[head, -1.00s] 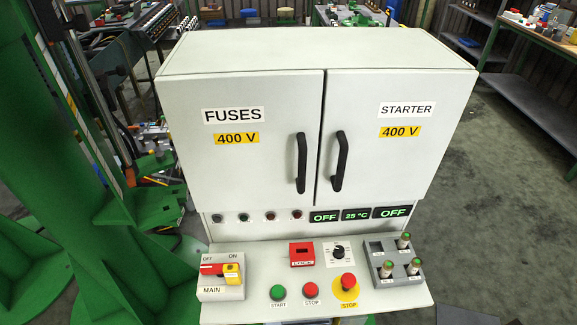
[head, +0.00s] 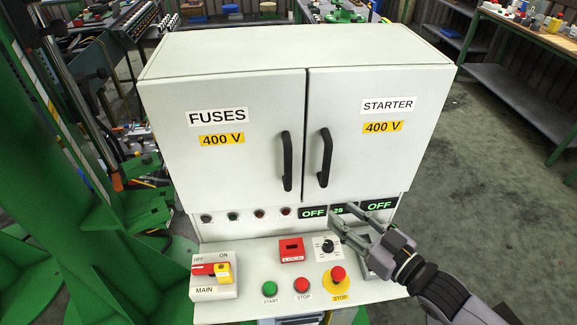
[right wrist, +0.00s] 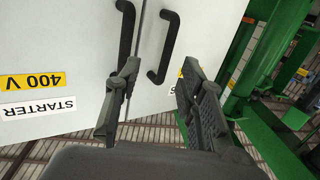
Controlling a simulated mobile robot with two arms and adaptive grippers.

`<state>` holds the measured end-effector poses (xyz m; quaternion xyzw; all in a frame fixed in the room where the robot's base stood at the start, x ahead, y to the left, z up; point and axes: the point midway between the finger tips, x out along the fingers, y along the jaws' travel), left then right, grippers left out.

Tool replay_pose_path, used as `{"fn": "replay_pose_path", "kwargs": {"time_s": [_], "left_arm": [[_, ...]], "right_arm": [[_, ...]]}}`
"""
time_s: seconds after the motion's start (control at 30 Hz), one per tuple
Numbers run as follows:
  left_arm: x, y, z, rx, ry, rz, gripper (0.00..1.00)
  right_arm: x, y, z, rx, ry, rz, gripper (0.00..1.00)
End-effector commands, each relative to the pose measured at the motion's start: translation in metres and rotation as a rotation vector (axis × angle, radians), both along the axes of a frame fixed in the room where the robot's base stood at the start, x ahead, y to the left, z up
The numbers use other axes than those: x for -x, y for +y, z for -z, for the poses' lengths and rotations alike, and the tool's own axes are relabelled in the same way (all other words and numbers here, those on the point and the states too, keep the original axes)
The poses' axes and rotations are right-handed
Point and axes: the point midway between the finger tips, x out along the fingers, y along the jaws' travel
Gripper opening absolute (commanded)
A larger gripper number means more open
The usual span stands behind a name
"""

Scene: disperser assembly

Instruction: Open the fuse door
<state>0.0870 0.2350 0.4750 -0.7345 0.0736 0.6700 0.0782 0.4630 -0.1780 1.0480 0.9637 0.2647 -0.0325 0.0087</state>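The fuse door (head: 235,150) is the left door of the white cabinet, marked FUSES and 400 V, and it is closed. Its black vertical handle (head: 287,161) is near its right edge. It also shows in the upside-down right wrist view, as the right handle (right wrist: 163,48). My right gripper (head: 343,216) is open and empty, below and to the right of the handles, in front of the display row. In the right wrist view its fingers (right wrist: 160,95) are spread below both handles, touching neither. My left gripper is out of view.
The closed starter door (head: 385,150) is beside it, with its own black handle (head: 325,158) close by. Below is a panel with the main switch (head: 213,275), a red lock (head: 291,250) and push buttons. My right arm covers the fuse holder (head: 375,265).

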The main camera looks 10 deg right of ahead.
Motion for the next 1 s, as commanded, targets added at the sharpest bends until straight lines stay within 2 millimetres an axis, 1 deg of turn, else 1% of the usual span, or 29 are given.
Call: {"fn": "replay_pose_path", "kwargs": {"time_s": [0.03,0.1,0.2,0.33,0.57,0.8,1.0], "left_arm": [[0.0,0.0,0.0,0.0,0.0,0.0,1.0],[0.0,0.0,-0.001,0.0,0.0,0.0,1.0],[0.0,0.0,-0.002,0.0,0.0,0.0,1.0],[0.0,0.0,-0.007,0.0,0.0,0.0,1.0],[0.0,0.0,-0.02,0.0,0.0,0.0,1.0],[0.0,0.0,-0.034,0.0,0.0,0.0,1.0],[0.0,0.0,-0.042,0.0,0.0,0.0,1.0]], "right_arm": [[0.004,0.005,-0.014,-0.017,-0.027,-0.029,0.36],[0.006,0.01,-0.026,-0.037,-0.049,-0.05,0.36],[0.003,0.014,-0.03,-0.045,-0.058,-0.056,0.36],[-0.011,0.021,-0.031,-0.045,-0.058,-0.053,0.36],[-0.048,0.046,-0.033,-0.044,-0.059,-0.053,0.36],[-0.092,0.076,-0.033,-0.043,-0.057,-0.053,0.36],[-0.121,0.095,-0.031,-0.041,-0.056,-0.053,0.36]]}}
